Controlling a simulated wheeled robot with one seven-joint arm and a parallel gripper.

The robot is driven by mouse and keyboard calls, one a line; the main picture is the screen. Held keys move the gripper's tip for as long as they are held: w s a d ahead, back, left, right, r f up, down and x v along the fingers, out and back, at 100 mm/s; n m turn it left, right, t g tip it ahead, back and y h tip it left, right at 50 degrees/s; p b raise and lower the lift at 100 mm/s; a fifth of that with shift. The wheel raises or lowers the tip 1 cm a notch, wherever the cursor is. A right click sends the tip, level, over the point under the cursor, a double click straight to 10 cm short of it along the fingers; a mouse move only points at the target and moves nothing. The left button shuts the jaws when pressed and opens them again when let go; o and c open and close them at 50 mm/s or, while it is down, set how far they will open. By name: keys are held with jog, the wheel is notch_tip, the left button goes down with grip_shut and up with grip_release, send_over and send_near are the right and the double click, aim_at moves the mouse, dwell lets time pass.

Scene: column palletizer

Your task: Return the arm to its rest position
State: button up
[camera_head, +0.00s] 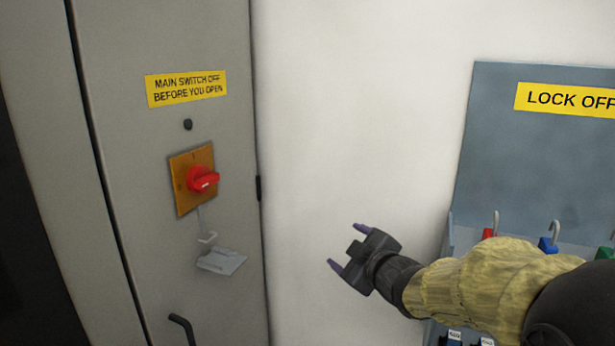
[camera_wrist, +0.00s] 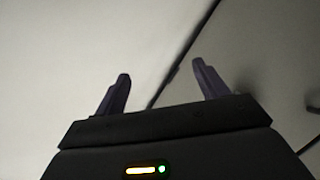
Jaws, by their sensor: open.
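My gripper (camera_head: 348,247) is open and empty in the head view. It is in front of the white wall, to the right of the grey cabinet, with its fingers pointing left. My arm (camera_head: 480,280) reaches in from the lower right and covers part of the lock board. In the wrist view my gripper's two dark fingers (camera_wrist: 160,85) are spread with nothing between them. Beyond them are the pale wall and the cabinet's edge.
The grey cabinet (camera_head: 190,40) has a red rotary switch (camera_head: 203,180) on an orange plate, a small grey tag (camera_head: 221,261) hanging below it, and a black handle (camera_head: 182,328). A lock board (camera_head: 500,150) with several coloured padlocks is at right. The white wall (camera_head: 350,120) between is bare.

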jog(key=s+d+f+m+g+h, duration=0.3)
jog(key=s+f+m, duration=0.1)
jog(key=f, duration=0.3)
jog(key=s+d+f+m+g+h, duration=0.2)
jog(key=s+d+f+m, duration=0.2)
jog(key=f, duration=0.2)
jog(key=s+f+m+g, duration=0.5)
jog(key=s+f+g, duration=0.25)
jog(key=s, duration=0.55)
notch_tip(320, 180, up, 17)
jog(key=p, duration=1.7)
jog(key=shift+w+t+h, duration=0.15)
jog(key=shift+t+h, duration=0.25)
jog(key=shift+t, duration=0.05)
jog(key=shift+a, duration=0.1)
